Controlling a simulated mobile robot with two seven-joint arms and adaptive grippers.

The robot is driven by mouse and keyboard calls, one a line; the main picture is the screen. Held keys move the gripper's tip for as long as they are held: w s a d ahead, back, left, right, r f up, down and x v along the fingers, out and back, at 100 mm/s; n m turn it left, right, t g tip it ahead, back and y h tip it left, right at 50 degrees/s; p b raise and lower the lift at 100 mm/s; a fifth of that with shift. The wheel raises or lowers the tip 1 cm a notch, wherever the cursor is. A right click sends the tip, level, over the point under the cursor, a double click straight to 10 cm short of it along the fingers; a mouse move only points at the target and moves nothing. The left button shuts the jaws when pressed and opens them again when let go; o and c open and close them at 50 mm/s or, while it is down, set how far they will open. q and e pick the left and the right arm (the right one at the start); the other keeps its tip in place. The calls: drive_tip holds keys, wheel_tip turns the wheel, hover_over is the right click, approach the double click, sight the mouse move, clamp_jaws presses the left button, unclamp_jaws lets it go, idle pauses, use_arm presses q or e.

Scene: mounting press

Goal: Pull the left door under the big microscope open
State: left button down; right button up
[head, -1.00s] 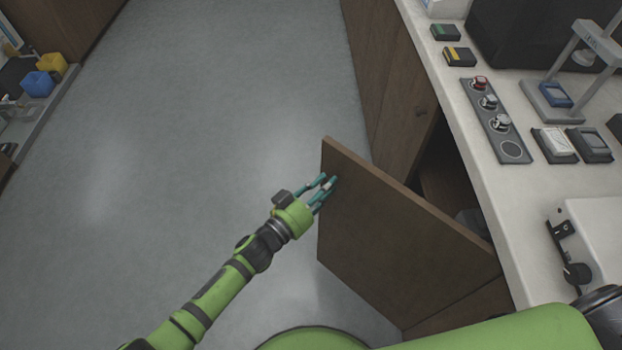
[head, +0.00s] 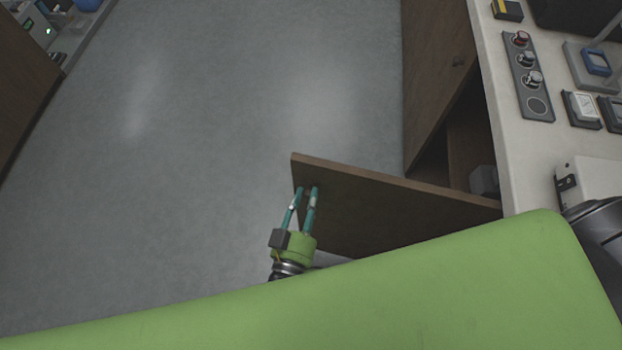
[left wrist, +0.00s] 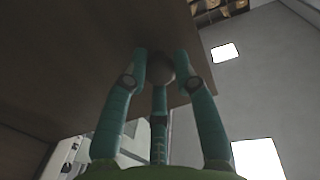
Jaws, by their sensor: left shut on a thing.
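The brown wooden cabinet door (head: 390,212) stands swung out from the counter, with its free edge toward the left in the head view. My left gripper (head: 308,190) is at the door's face near that free edge. In the left wrist view, the fingers of my left gripper (left wrist: 160,72) are closed around a round knob (left wrist: 161,66) on the door (left wrist: 70,60). The knob is mostly hidden by the fingers in the head view. My right gripper is not in view. The big microscope cannot be made out.
The cabinet opening shows dark behind the door, with a grey object (head: 484,181) inside. The white counter (head: 510,150) carries a knob panel (head: 527,75) and small boxes. Grey floor (head: 220,120) left of the door is clear.

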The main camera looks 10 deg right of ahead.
use_arm(q)
drive_tip(key=shift+s+a+f+y, duration=0.1)
drive_tip(key=shift+s+f+y, duration=0.1)
drive_tip(key=shift+s, duration=0.15)
drive_tip(key=shift+s+a+f+y, duration=0.1)
drive_tip(key=shift+s+y, duration=0.1)
drive_tip(key=shift+s, duration=0.15)
drive_tip(key=c, duration=1)
unclamp_jaws()
drive_tip(key=shift+w+r, duration=0.1)
drive_tip(key=v, duration=1.2)
